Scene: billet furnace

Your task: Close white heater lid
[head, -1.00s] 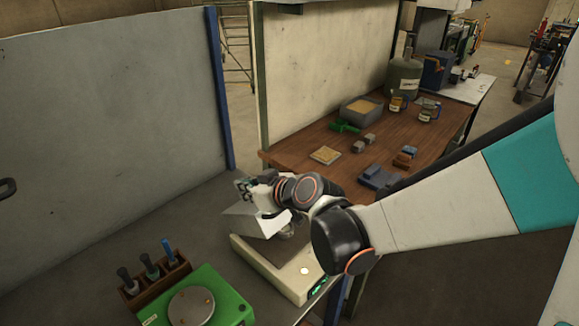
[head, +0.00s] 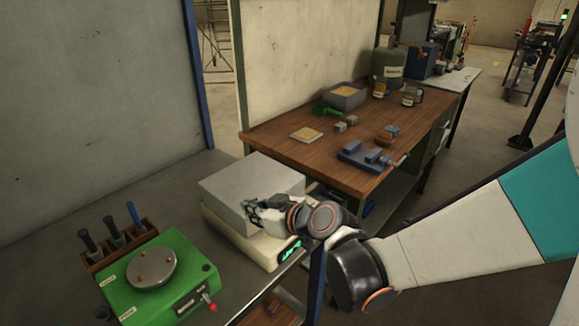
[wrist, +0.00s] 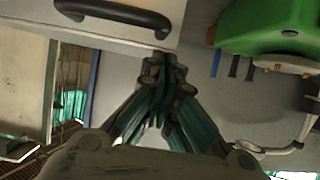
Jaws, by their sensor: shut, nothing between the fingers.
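The white heater stands on the bench, with a cream base (head: 228,236) and a boxy light-grey lid (head: 248,181). The lid lies down over the base, its top roughly level, with no clear gap in the visible seam. My gripper (head: 253,212) is shut and empty at the lid's front right side, hiding part of that face. In the wrist view, my closed fingertips (wrist: 165,65) are just below the lid's pale face (wrist: 150,42) and its black handle (wrist: 115,14). I cannot tell whether they touch the lid.
A green hot plate (head: 185,292) and a wooden rack (head: 118,250) of dark- and blue-handled tools stand left of the heater. A wooden table (head: 310,170) with a blue vise (head: 365,158) and small items lies behind. A blue post (head: 318,275) rises near the bench's front edge.

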